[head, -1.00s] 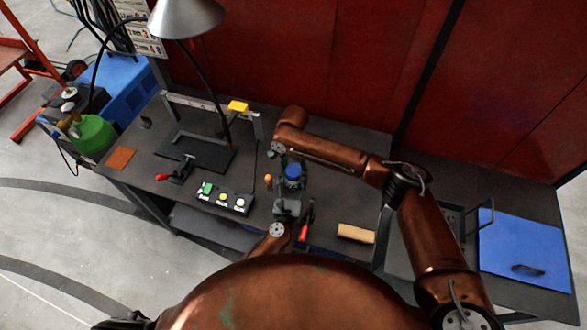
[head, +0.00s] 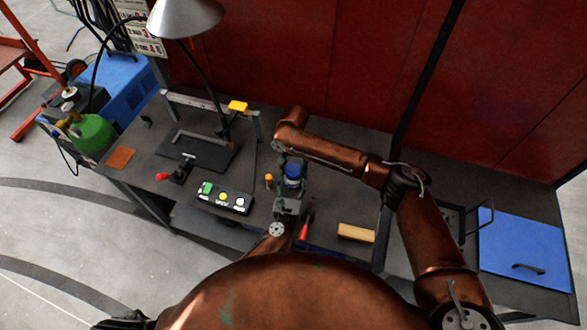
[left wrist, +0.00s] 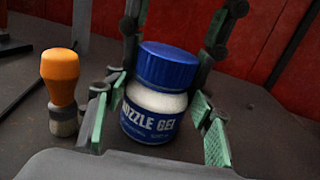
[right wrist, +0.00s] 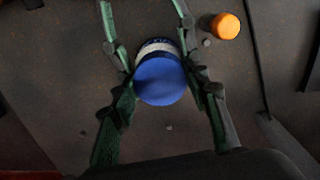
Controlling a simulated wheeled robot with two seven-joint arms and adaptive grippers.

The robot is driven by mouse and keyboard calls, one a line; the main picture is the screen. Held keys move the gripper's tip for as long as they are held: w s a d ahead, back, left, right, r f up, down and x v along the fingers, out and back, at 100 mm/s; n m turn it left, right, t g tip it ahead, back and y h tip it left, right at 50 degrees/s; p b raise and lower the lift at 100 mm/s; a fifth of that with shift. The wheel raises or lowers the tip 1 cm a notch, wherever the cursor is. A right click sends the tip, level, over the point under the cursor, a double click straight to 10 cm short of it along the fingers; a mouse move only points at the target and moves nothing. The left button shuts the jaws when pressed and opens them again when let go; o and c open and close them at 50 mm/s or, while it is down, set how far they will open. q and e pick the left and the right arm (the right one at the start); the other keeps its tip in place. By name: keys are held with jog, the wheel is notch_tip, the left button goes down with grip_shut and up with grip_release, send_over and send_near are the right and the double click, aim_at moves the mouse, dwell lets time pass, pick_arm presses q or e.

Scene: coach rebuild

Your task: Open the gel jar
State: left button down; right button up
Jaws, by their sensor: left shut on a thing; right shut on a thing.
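The gel jar (left wrist: 152,112) is a white jar with a blue label reading "NOZZLE GEL" and a blue lid (left wrist: 168,65). It stands upright, and the lid sits on it. In the head view the jar's lid (head: 292,169) shows near the middle of the bench. My left gripper (left wrist: 155,120) is shut on the jar body, one green pad on each side. My right gripper (right wrist: 160,85) comes from above and is shut on the lid. The lid's top faces the right wrist camera. The exact pad contacts are partly hidden.
An orange-topped tool (left wrist: 60,85) stands close beside the jar. A button box (head: 222,198) is to the left, and a wooden block (head: 355,233) and a red-tipped tool (head: 304,231) are nearby. A lamp (head: 185,18) overhangs the bench.

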jog(key=n, duration=0.9)
jog(key=shift+n, duration=0.4)
jog(key=n, duration=0.5)
jog(key=shift+w+r+n, duration=0.1)
jog(key=shift+n, duration=0.3)
jog(key=n, duration=2.1)
jog(key=shift+n, duration=0.3)
jog(key=shift+r, duration=0.15)
